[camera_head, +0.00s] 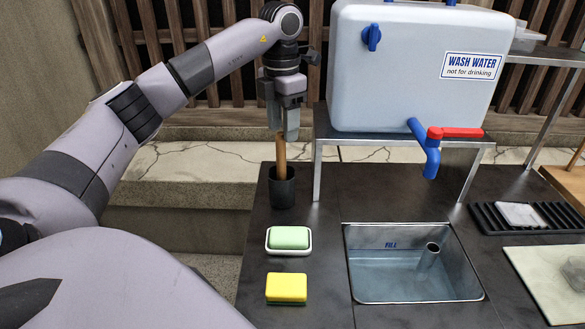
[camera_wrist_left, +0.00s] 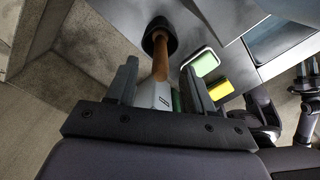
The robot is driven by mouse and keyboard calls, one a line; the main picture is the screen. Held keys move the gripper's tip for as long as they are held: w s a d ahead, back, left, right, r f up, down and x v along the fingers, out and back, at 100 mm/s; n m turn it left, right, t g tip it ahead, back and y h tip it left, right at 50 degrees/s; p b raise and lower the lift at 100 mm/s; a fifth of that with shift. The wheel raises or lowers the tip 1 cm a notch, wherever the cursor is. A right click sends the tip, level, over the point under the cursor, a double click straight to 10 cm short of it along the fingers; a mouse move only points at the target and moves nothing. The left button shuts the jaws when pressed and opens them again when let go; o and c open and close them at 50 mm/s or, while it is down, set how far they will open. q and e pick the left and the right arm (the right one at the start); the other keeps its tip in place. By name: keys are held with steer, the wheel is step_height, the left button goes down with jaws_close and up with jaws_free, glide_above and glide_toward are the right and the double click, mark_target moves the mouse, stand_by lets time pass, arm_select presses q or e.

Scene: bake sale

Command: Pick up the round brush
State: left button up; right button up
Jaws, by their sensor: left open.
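The round brush shows as a brown wooden handle (camera_head: 281,152) standing nearly upright in a dark cup (camera_head: 282,190) on the counter's back left corner. My left gripper (camera_head: 283,135) points down over the cup with open jaws, at the handle's upper part. The brush's upper end is hidden by the gripper in the head view. In the left wrist view the handle (camera_wrist_left: 160,58) runs from the cup (camera_wrist_left: 155,32) toward the space between the fingers (camera_wrist_left: 160,80). A pale block with a dark mark and a green strip show between the fingers. I cannot tell whether my left gripper touches the brush.
A green soap bar (camera_head: 289,238) on a white dish and a yellow sponge (camera_head: 286,288) lie in front of the cup. A metal sink (camera_head: 400,275) is to their right. The wash water tank (camera_head: 400,70) stands close right of my left gripper.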

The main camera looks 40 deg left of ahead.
mark_target(281, 153)
arm_select(q)
steer(key=f, duration=0.7)
steer(key=shift+s+p, duration=0.35)
steer(key=shift+s, duration=0.05)
jaws_close()
